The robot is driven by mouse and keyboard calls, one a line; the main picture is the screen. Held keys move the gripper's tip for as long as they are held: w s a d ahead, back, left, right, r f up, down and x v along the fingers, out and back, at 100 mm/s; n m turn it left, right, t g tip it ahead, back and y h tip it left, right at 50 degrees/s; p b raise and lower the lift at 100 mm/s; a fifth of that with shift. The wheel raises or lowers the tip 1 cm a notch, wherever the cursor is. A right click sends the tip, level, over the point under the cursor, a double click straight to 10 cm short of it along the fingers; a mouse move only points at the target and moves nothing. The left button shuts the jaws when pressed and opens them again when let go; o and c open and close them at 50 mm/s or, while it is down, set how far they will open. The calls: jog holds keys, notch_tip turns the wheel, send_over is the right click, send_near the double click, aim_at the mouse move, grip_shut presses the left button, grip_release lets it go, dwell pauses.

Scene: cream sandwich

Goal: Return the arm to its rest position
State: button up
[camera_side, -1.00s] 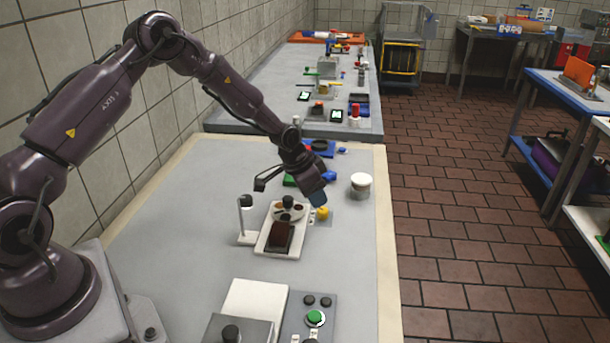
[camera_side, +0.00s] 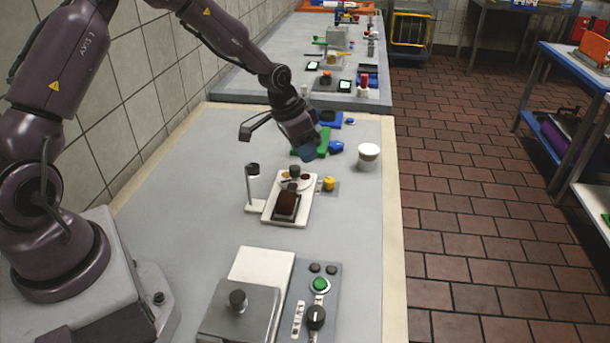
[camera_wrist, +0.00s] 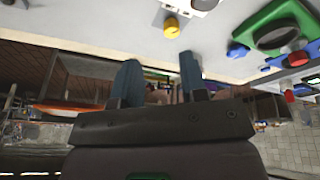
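My gripper (camera_side: 308,152) hangs in the air above the far end of the white tray (camera_side: 271,213) in the side view. In the wrist view its two blue fingers (camera_wrist: 160,82) stand apart with nothing between them, so it is open and empty. A dark brown block (camera_side: 286,204) lies on the near part of the tray. A small dark knob-topped piece (camera_side: 295,172) stands at the tray's far end. The arm is bent and reaches out over the table.
A yellow knob (camera_side: 328,184) sits right of the tray, also in the wrist view (camera_wrist: 171,27). A white tub (camera_side: 368,157) stands near the right edge. A thin stand (camera_side: 252,185) is left. A grey-lidded box (camera_side: 238,310) and button panel (camera_side: 320,285) are in front.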

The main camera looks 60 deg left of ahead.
jog(key=s+d+r+n+t, duration=0.1)
jog(key=s+d+r, duration=0.3)
jog(key=s+r, duration=0.7)
jog(key=s+d+r+n+t+y, duration=0.1)
jog(key=s+d+r, duration=0.3)
jog(key=s+r, duration=0.8)
jog(key=shift+s+d, duration=0.3)
jog(key=shift+s, duration=1.7)
